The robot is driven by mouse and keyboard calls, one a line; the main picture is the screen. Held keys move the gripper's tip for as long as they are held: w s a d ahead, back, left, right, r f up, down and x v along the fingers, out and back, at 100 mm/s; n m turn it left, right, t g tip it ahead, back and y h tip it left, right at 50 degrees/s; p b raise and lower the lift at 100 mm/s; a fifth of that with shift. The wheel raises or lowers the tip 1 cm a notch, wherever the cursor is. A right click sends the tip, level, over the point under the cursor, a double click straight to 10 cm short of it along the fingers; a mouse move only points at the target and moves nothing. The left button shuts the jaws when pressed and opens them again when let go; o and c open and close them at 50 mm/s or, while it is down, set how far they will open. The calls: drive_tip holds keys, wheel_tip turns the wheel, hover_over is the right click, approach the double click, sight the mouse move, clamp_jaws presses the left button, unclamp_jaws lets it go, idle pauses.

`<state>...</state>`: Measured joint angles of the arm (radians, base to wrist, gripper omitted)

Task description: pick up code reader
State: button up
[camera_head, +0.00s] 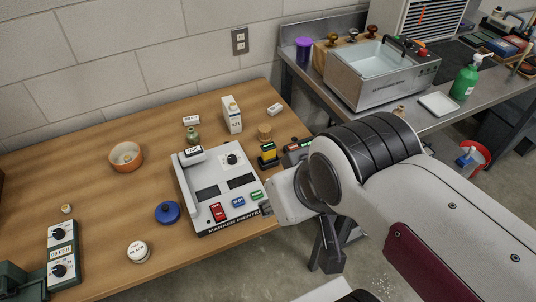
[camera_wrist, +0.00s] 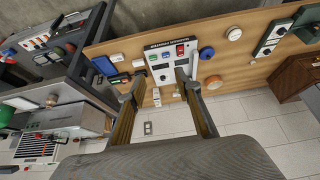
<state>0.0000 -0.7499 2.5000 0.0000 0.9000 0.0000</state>
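No thing in view is clearly marked as the code reader. A dark device with small coloured parts (camera_head: 296,147) lies at the table's right edge, partly hidden by my arm. My gripper (camera_wrist: 160,90) is open and empty, its two fingers wide apart in the wrist view. The marker printer (camera_wrist: 162,63) shows beyond and between the fingertips. In the head view my wrist is right of the printer, at the table's front right edge.
The marker printer (camera_head: 207,170) fills the middle of the table. An orange bowl (camera_head: 126,157) and blue lid (camera_head: 168,212) are left. A metal tank (camera_head: 375,88) stands on the grey counter.

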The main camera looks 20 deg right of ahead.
drive_tip(key=o, duration=0.5)
drive_tip(key=shift+w, duration=0.1)
drive_tip(key=n+t+h, duration=0.1)
drive_tip(key=t, duration=0.4)
hover_over(270, 154)
drive_tip(key=s+a, duration=0.1)
drive_tip(key=s, duration=0.4)
wheel_tip(270, 154, down, 18)
drive_tip(key=f+t, duration=0.1)
drive_tip(key=f, duration=0.2)
drive_tip(key=f+t, duration=0.1)
drive_tip(key=f, duration=0.2)
drive_tip(key=d+f+t+y, duration=0.1)
drive_tip(key=f, duration=0.1)
drive_tip(key=shift+s+f, duration=0.15)
drive_tip(key=shift+f, duration=0.25)
drive_tip(key=shift+s+d+f+m+t, duration=0.2)
drive_tip(key=shift+s+f+m+t, duration=0.35)
drive_tip(key=shift+f, duration=0.3)
